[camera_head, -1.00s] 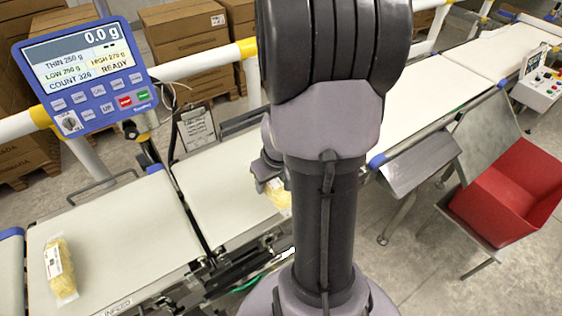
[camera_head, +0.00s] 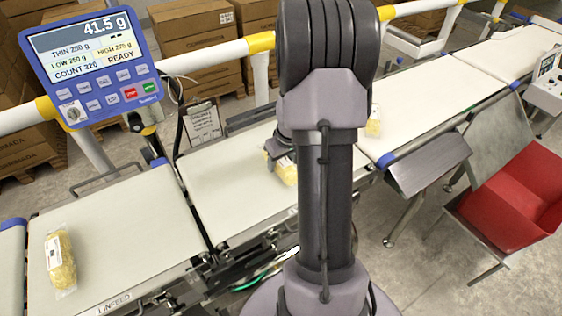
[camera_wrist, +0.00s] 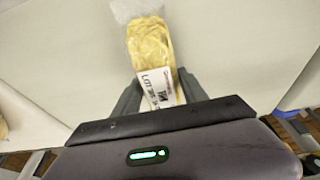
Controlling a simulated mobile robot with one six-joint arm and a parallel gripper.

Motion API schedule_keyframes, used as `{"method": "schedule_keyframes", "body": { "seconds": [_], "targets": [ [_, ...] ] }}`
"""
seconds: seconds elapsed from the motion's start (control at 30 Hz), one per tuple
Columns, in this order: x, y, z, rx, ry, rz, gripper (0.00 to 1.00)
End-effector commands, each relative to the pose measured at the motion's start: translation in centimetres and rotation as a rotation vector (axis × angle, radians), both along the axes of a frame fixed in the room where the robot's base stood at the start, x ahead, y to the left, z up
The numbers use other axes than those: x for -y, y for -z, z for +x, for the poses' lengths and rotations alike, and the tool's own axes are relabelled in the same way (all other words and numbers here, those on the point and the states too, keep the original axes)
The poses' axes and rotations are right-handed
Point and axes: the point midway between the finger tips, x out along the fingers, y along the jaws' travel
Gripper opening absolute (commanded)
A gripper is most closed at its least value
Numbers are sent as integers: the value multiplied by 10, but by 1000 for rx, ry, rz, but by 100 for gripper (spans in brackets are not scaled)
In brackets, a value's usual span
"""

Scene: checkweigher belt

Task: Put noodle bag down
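The noodle bag (camera_wrist: 150,50) is a clear pack of yellow noodles with a white printed label. In the wrist view my gripper (camera_wrist: 158,88) has a grey finger against each side of it, at the label end. The far end of the bag sticks out past the fingers over the pale belt. In the head view my gripper (camera_head: 278,152) is low over the middle weigh belt (camera_head: 225,195), with the bag (camera_head: 288,173) at or just on its surface, partly hidden by my arm. The blue display (camera_head: 93,58) reads 41.5 g and READY.
Another noodle bag (camera_head: 60,262) lies on the infeed belt (camera_head: 120,240) at left. A further yellow bag (camera_head: 374,127) is on the right-hand belt (camera_head: 430,98). A red bin (camera_head: 510,195) stands at right. A clipboard (camera_head: 203,123) and yellow-white rail (camera_head: 215,52) are behind the belt.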

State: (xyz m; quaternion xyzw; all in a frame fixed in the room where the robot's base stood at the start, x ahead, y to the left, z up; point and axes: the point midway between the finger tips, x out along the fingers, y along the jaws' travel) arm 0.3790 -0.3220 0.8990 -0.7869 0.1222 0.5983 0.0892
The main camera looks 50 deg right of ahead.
Motion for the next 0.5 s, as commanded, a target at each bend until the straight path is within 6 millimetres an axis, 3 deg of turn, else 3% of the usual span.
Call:
{"method": "schedule_keyframes", "body": {
  "seconds": [0.03, 0.1, 0.37, 0.5],
  "targets": [
    [0, 0, 0, 0, 0, 0, 60],
    [0, 0, 0, 0, 0, 0, 72],
    [0, 0, 0, 0, 0, 0, 72],
    [-1, -16, -2, 1, 1, -1, 72]
  ]
}}
